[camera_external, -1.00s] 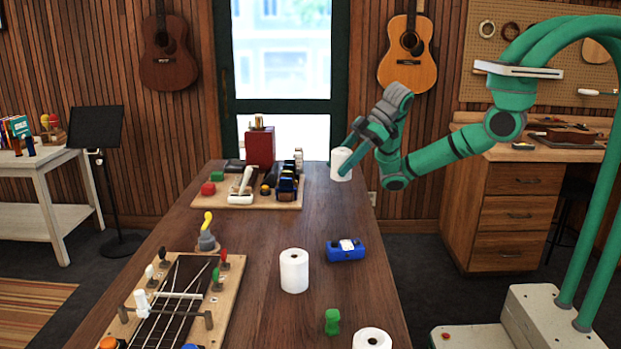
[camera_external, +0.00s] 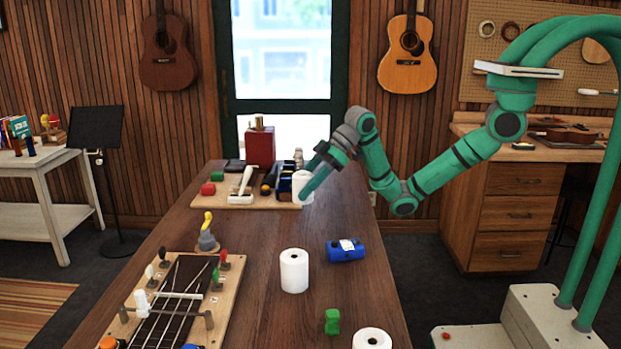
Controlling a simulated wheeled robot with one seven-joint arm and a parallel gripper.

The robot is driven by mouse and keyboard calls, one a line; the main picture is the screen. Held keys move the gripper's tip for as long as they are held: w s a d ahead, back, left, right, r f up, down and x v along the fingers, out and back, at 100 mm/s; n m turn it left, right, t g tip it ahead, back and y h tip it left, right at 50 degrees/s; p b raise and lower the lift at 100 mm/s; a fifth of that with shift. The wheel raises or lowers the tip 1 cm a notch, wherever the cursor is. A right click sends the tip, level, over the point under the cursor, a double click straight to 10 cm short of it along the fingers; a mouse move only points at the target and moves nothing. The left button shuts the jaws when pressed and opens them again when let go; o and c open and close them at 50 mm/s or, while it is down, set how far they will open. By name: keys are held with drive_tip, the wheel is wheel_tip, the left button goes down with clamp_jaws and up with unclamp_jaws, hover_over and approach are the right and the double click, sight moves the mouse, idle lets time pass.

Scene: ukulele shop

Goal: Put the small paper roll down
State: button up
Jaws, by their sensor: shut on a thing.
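The small white paper roll (camera_external: 301,187) is upright at the right edge of the far tool board. Two other white rolls stand on the table: one in the middle (camera_external: 294,271) and one at the front edge (camera_external: 372,339), cut off by the frame.
The wooden table (camera_external: 262,240) has bare room in its middle. A blue tool (camera_external: 345,250) and a green piece (camera_external: 332,321) lie at right. A fretboard jig (camera_external: 174,300) fills the front left.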

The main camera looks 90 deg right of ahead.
sight(294, 201)
drive_tip(key=x, duration=0.4)
drive_tip(key=shift+d+f, duration=0.15)
drive_tip(key=shift+d, duration=0.2)
drive_tip(key=shift+w+f, duration=0.1)
drive_tip(key=shift+f, duration=1.55)
drive_tip(key=shift+f, duration=0.1)
drive_tip(key=o, duration=1.1)
drive_tip(key=shift+o, duration=0.2)
drive_tip(key=shift+r, duration=0.3)
drive_tip(key=v, duration=1.2)
drive_tip(key=shift+f, duration=0.15)
